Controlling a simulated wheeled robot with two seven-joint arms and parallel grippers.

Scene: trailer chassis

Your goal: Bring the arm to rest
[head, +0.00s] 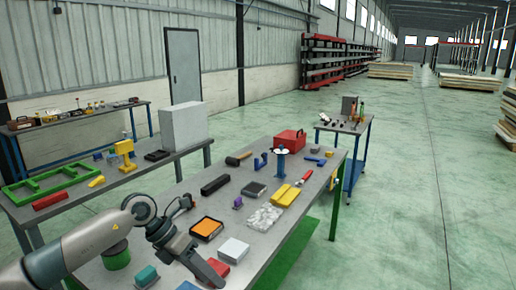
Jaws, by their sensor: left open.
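My left arm comes in from the lower left. Its gripper (197,232) is open above the near part of the grey workbench (228,207), with its jaws apart. I see nothing held between the jaws. The gripper hides part of the bench top behind and below it. An orange-topped box (206,228) and a red block (217,270) are close to the jaws; I cannot tell whether they touch. My right gripper does not show.
A white box (233,249), a green cylinder (117,257) and a teal block (146,275) lie near the gripper. A red toolbox (289,138) stands at the far end. A second bench (75,205) is on the left. The green floor (420,200) to the right is clear.

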